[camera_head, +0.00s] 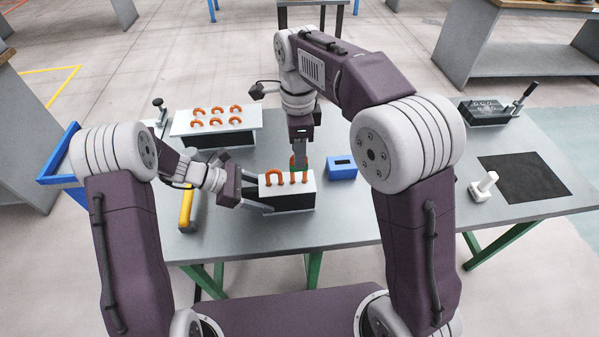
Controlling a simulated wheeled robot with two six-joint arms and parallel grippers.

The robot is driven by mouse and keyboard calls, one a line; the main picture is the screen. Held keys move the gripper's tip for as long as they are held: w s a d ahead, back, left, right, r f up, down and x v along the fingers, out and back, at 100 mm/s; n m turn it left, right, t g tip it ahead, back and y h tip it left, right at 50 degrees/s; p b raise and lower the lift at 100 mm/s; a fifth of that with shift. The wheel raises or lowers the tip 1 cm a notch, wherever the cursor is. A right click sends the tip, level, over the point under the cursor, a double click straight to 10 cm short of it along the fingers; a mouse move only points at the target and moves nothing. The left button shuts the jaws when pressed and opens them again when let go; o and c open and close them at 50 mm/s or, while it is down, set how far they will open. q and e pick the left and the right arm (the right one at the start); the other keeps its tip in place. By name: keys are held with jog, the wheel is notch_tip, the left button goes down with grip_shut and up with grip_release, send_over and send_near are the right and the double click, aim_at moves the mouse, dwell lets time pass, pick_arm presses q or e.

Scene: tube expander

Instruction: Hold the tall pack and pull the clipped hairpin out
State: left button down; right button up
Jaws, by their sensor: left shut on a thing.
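The tall pack (290,203) is a black block with a white top, standing upright near the front middle of the table. Orange hairpin bends (275,176) stick out of its top. My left gripper (262,199) is shut on the pack from the left, with a finger along its near side. My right gripper (300,160) points down just above the back of the pack. Orange (292,160) and a bit of green (293,171) show at its fingers, higher than the other bends. Whether its fingers are closed on the hairpin is too small to tell.
A wider white-topped pack (215,119) with several orange bends stands behind left. A blue block (342,167) is right of the tall pack. A yellow-handled tool (186,208) lies left. A white part (484,186), black mat (524,176) and dark lever device (490,110) are right.

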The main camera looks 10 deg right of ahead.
aim_at(299, 172)
dwell(0.3)
notch_tip(299, 172, up, 2)
jog(key=shift+r, duration=0.1)
notch_tip(299, 172, down, 9)
jog(key=shift+f, duration=0.1)
dwell(0.5)
grip_shut()
dwell(1.3)
